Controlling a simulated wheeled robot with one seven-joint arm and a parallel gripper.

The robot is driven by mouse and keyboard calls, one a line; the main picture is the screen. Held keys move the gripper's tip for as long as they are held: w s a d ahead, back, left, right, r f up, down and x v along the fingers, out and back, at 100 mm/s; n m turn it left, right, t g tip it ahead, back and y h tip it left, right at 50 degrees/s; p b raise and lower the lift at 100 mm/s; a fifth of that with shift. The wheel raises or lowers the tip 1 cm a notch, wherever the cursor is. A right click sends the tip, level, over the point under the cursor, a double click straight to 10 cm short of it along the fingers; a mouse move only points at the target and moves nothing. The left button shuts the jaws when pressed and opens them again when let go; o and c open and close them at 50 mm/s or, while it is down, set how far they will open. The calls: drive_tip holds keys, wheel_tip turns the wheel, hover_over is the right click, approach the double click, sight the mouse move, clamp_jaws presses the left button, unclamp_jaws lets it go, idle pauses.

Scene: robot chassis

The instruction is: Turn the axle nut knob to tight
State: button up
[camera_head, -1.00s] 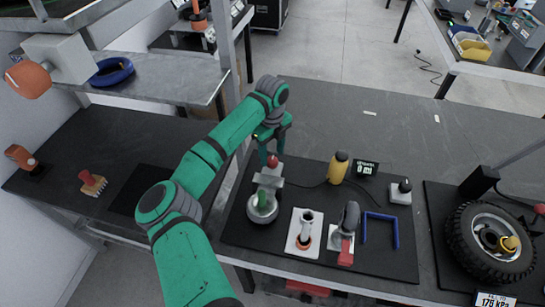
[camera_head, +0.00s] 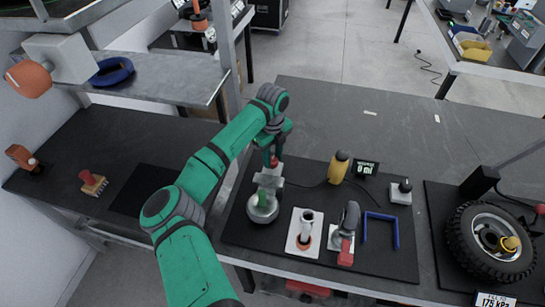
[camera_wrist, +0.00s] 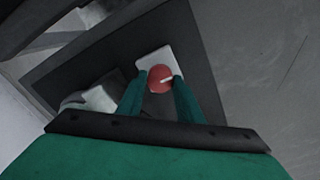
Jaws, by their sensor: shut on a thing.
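The axle nut knob looks to be the red round knob (camera_wrist: 160,74) with a white pointer line, on a pale square base (camera_wrist: 151,60). In the head view the knob (camera_head: 273,162) shows behind the grey metal piece, partly covered by my fingers. My gripper (camera_wrist: 162,80) comes down from above with one finger on each side of the knob and is shut on it. In the head view my gripper (camera_head: 270,156) hangs at the back left of the black mat. The pointer line is visible, but no tight mark can be read.
A yellow bottle (camera_head: 338,168), a small display (camera_head: 366,168), a black knob (camera_head: 404,186) and a blue U-shaped bar (camera_head: 380,230) lie to the right.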

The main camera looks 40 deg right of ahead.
drive_tip(key=shift+w+a+r+m, duration=0.1)
drive_tip(key=shift+m, duration=0.2)
drive_tip(key=m, duration=0.3)
drive_tip(key=shift+w, duration=0.1)
drive_tip(key=m, duration=0.3)
drive_tip(key=shift+m, duration=0.3)
drive_tip(key=m, duration=0.2)
drive_tip(key=shift+m, duration=0.3)
drive_tip(key=m, duration=0.3)
drive_tip(key=shift+m, duration=0.3)
drive_tip(key=m, duration=0.5)
drive_tip(key=shift+m, duration=0.3)
drive_tip(key=m, duration=0.4)
drive_tip(key=shift+m, duration=0.3)
drive_tip(key=o, duration=1)
